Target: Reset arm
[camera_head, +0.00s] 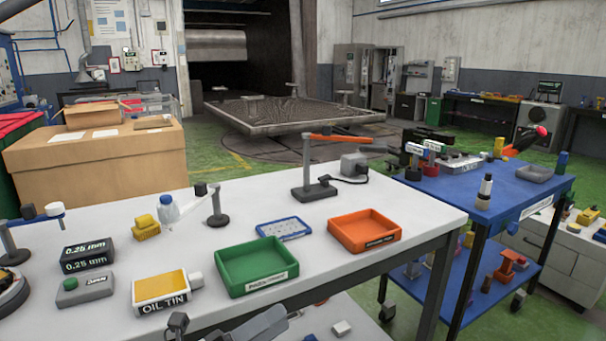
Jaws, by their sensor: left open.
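My left gripper (226,320) shows at the bottom edge of the head view, by the near edge of the white table (420,206). Its grey parts are cut off by the picture's edge. It is open, and I see nothing held in it. It is near the yellow oil tin (161,287) and the green tray (250,270), apart from both. My right gripper is not in view.
An orange tray (364,232), a blue perforated plate (284,229), dark 0.25 mm boxes (87,255) and an orange-armed stand (314,190) occupy the white table. A blue cart (458,206) stands right; the turntable (290,112) is behind.

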